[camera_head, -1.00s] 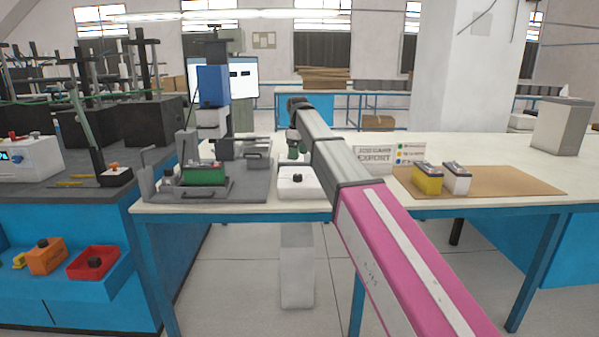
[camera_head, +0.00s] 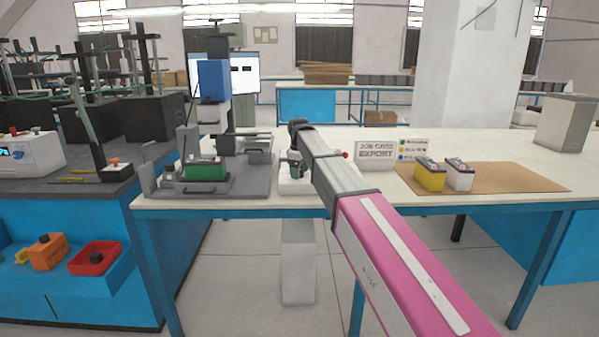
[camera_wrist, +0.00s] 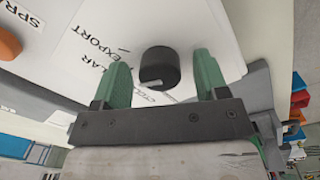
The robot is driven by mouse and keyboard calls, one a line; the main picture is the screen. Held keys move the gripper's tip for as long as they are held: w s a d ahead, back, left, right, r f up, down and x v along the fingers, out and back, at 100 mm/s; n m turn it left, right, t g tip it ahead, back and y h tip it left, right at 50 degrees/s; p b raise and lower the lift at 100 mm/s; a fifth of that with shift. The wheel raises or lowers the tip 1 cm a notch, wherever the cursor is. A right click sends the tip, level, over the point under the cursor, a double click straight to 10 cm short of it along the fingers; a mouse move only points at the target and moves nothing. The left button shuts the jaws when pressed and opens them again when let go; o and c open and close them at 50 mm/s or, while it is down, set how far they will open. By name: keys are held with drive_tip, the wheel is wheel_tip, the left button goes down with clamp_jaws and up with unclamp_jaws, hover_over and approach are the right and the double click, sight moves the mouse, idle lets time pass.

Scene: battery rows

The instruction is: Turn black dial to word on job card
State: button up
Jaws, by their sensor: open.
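The black dial (camera_wrist: 158,67) stands on a white panel (camera_wrist: 215,25) in the wrist view. Printed words lie around it: EXPORT, one ending in LAR, one starting SPR, and one partly hidden near my gripper. My gripper (camera_wrist: 158,84) is open, with one green finger on each side of the dial; I cannot tell whether either touches it. In the head view my gripper (camera_head: 293,165) is down at the white dial box (camera_head: 292,187) and hides the dial. The job card (camera_head: 376,152) stands on the table and reads EXPORT. The dial's pointer direction is unclear.
A grey fixture (camera_head: 250,180) holding a green block (camera_head: 205,170) stands left of the dial box. Yellow (camera_head: 429,177) and white (camera_head: 459,176) batteries stand on a brown mat (camera_head: 520,180) at right. An orange round part (camera_wrist: 8,45) shows beside the printed words.

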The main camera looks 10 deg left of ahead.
drive_tip(key=shift+c, duration=0.3)
drive_tip(key=c, duration=0.9)
drive_tip(key=shift+o, duration=0.2)
drive_tip(key=shift+m, duration=0.3)
drive_tip(key=m, duration=0.3)
drive_tip(key=shift+m, duration=2.1)
drive_tip(key=o, duration=0.9)
